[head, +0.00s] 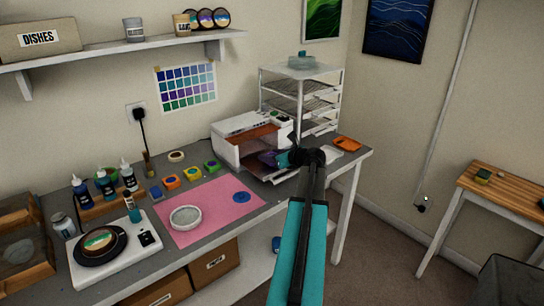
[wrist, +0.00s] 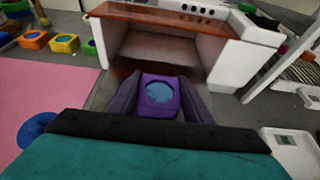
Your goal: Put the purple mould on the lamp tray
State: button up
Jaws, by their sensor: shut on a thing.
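The purple mould (wrist: 160,108) holds blue resin in a round hollow and sits between the dark fingers of my gripper (wrist: 158,88) in the wrist view. The fingers are shut on its two sides. In the head view my gripper (head: 277,157) is at the front of the white lamp box (head: 227,151); the mould is hard to make out there. The lamp box also shows in the wrist view (wrist: 240,62), its open front just ahead of the mould. The brownish lamp tray (wrist: 158,48) lies inside between the white side walls and looks empty.
Orange, yellow and green moulds (head: 191,173) stand left of the lamp box. A pink mat (head: 215,205) carries a blue disc (head: 242,197) and a white dish. A white wire rack (head: 302,95) and an orange item (head: 347,143) are to the right.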

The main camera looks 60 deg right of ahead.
jog(key=shift+f, duration=0.3)
jog(key=shift+f, duration=0.1)
jog(key=o, duration=1.1)
jog(key=shift+c, duration=0.2)
jog(key=shift+s, duration=0.1)
jog(key=b+v, duration=0.1)
jog(key=v, duration=1.1)
jog(key=shift+b, duration=0.35)
jog(key=shift+w, duration=0.2)
